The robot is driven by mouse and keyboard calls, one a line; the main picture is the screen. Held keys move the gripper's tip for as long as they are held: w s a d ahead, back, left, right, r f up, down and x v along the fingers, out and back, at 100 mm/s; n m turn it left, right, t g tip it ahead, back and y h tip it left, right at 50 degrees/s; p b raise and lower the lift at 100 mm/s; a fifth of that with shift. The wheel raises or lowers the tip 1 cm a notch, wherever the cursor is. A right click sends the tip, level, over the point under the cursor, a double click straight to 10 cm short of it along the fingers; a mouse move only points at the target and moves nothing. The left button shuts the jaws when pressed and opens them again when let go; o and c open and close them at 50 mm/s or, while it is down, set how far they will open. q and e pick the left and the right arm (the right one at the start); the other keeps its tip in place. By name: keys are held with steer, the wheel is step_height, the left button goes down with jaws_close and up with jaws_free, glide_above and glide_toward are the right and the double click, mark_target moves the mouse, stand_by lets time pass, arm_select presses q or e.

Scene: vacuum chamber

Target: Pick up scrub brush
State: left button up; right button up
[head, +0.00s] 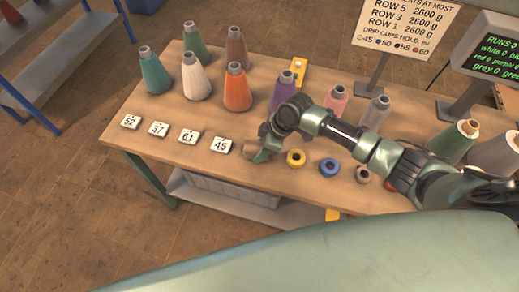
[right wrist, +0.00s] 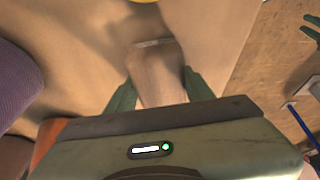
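The scrub brush shows as a brown wooden block (right wrist: 160,78) in the right wrist view, lying on the table. In the head view the block (head: 250,150) is partly covered by my right gripper (head: 262,153), low at the table's front edge. In the right wrist view the gripper's two green fingers (right wrist: 158,85) stand on either side of the block, close to its sides. I cannot tell whether they press on it. My left gripper does not show clearly in either view.
Several yarn cones, such as the orange one (head: 237,92) and the purple one (head: 284,95), stand behind. Number tags (head: 189,136) lie left of the brush. The front table edge is close.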

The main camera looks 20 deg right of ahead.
steer(key=c, duration=0.5)
step_height(320, 180, up, 21)
steer(key=b, duration=0.2)
steer(key=shift+f+b, duration=0.2)
steer(key=shift+b, duration=0.15)
